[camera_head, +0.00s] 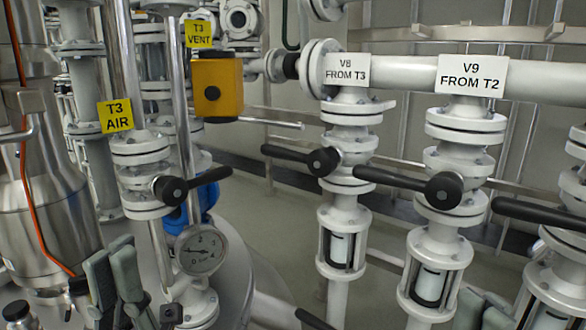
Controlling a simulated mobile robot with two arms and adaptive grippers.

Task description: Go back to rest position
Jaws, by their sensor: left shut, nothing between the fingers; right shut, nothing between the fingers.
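My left gripper (115,285) shows at the bottom left, with its grey fingers pointing up. It is shut and empty, in front of the vessel and to the left of the pressure gauge (201,250). My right gripper (482,309) shows at the bottom right, cut off by the lower edge of the picture. It is shut and empty, in front of the pipework between the V9 column (463,130) and the valve column at the right edge. Neither gripper holds a valve handle. Most of both arms is out of view.
Black handles stick out at the T3 AIR valve (171,189), the V8 valve (322,161), the V9 valve (443,190) and the right edge (540,215). A yellow box (217,88) sits below the T3 VENT label. A steel vessel (45,215) stands at the left.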

